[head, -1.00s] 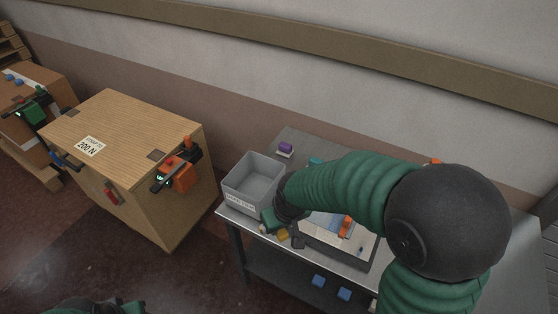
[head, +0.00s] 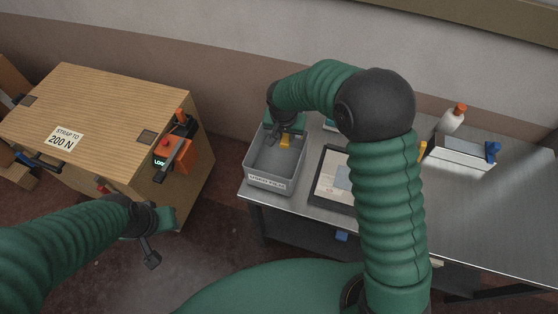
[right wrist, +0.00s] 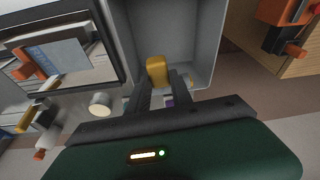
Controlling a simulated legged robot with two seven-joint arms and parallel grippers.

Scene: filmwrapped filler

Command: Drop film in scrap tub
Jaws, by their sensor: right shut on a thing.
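The scrap tub (head: 272,182) is a grey open box with a white label, standing at the left end of the steel bench. My right gripper (head: 286,132) is over the tub's far part, pointing down. It is shut on a small yellow piece (head: 285,142), which also shows at the fingertips in the right wrist view (right wrist: 157,70), against the tub's inside (right wrist: 180,30). I cannot tell from its look whether this piece is the film. My left gripper (head: 150,258) is low beside the wooden crate, away from the tub; its jaw opening is unclear.
A dark-framed tray (head: 313,190) lies right of the tub. A white bottle (head: 452,122) and a white box (head: 462,150) stand further right. The wooden crate (head: 90,110) with an orange strapping tool (head: 178,150) is at left, across a floor gap.

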